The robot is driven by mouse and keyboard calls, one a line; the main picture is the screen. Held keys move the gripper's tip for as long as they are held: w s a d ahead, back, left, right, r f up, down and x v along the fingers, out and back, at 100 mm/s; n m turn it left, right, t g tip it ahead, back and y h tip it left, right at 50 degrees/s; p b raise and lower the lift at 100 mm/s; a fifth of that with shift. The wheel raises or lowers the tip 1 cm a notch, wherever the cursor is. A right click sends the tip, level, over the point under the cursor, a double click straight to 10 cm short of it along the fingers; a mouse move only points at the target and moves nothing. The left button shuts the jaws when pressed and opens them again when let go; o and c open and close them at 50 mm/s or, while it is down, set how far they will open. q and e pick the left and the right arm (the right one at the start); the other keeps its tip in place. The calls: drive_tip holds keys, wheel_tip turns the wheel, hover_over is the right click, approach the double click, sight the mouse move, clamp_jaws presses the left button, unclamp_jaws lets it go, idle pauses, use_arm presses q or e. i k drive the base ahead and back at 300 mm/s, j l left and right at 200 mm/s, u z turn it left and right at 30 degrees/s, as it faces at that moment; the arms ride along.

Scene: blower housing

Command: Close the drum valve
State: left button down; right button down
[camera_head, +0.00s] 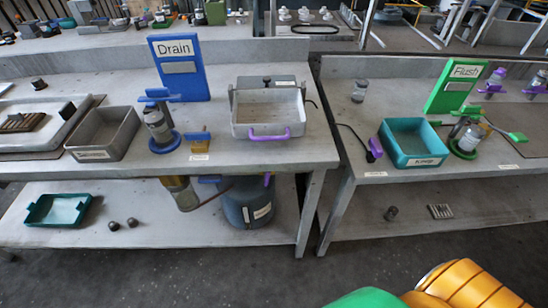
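A dark blue-grey drum (238,208) with a white label stands on the lower shelf under the left table. A small purple part (267,180) shows upright at its top right, partly cut off by the table edge. A brass-coloured cylinder (181,196) hangs under the table left of the drum. A blue lever-like part (209,179) lies roughly level between cylinder and drum. A thin dark line runs from near the cylinder toward the drum. I cannot tell which part is the drum valve or its setting. Neither of my grippers is in view.
Above stand the blue Drain sign (182,66), a bottle on a blue base (160,125), a small brass-and-blue valve (200,138) and a purple-handled tray (240,128). A teal tray (58,222) sits at the shelf's left. A table leg (309,212) stands right of the drum.

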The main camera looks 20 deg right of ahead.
sight(266, 177)
drive_tip(key=z, duration=0.7)
